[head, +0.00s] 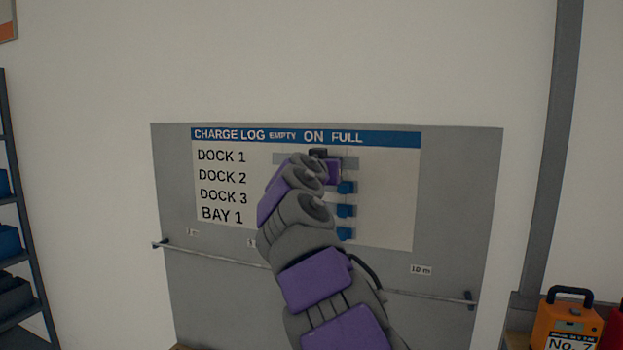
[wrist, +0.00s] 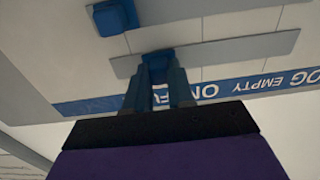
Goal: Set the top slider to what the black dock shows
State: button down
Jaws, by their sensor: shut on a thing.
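The charge log board (head: 400,215) hangs on the wall, with EMPTY, ON and FULL headings over rows DOCK 1, DOCK 2, DOCK 3 and BAY 1. My gripper (head: 318,155) is at the top row, DOCK 1. In the wrist view, which is upside down, my gripper (wrist: 160,85) is shut on the blue knob of the top slider (wrist: 158,60). That knob is nearer the FULL end of its track than the EMPTY end; the head view hides it. The second slider's knob (wrist: 115,17) is closer to its FULL end. No black dock is in view.
Lower blue knobs (head: 345,211) line up below FULL, close beside my arm. A rail (head: 420,294) with distance tags crosses the grey panel (head: 465,200). An orange unit marked No. 7 (head: 570,322) stands at lower right; a dark shelf (head: 15,200) is at left.

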jog(key=shift+s+d+b, duration=0.3)
jog(key=shift+d+b, duration=0.1)
jog(key=shift+d, duration=0.4)
jog(key=shift+s+d+b, duration=0.3)
jog(key=shift+d+b, duration=0.05)
jog(key=shift+d, duration=0.45)
jog(key=c, duration=1)
grip_release()
jog(key=shift+s+d, duration=0.1)
jog(key=shift+o, duration=0.2)
